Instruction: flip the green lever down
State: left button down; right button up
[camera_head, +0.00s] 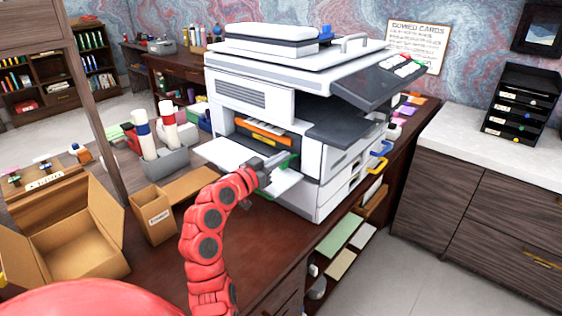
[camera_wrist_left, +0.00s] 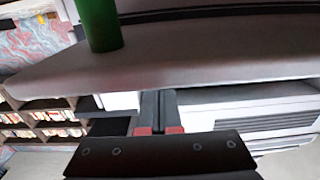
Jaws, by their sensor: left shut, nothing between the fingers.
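A large white printer (camera_head: 300,110) stands on the dark desk. Its front is open, with an orange-and-black part (camera_head: 265,132) inside. A green lever (camera_head: 284,161) shows at the front opening, partly hidden by my left gripper; its tilt is hard to tell. In the left wrist view a green cylinder (camera_wrist_left: 98,25), likely the lever, shows at the top left, apart from the fingertips. My left gripper (camera_head: 268,170) is at the printer's front, close beside the lever. In the left wrist view its fingers (camera_wrist_left: 157,108) are together with nothing between them. My right gripper is not in view.
A white tray or flap (camera_head: 228,152) sticks out of the printer's front. Bare desk (camera_head: 255,235) lies in front of the printer.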

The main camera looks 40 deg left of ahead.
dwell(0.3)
pick_arm(q)
jog(key=r, duration=0.2)
jog(key=r+p, duration=0.1)
jog(key=shift+s+d+r, duration=0.2)
jog(key=shift+s+r, duration=0.05)
jog(key=shift+r, duration=0.15)
jog(key=s+d+r+p, duration=0.1)
jog(key=s+d+p, duration=0.7)
jog(key=s+p, duration=0.5)
jog(key=shift+r, duration=0.1)
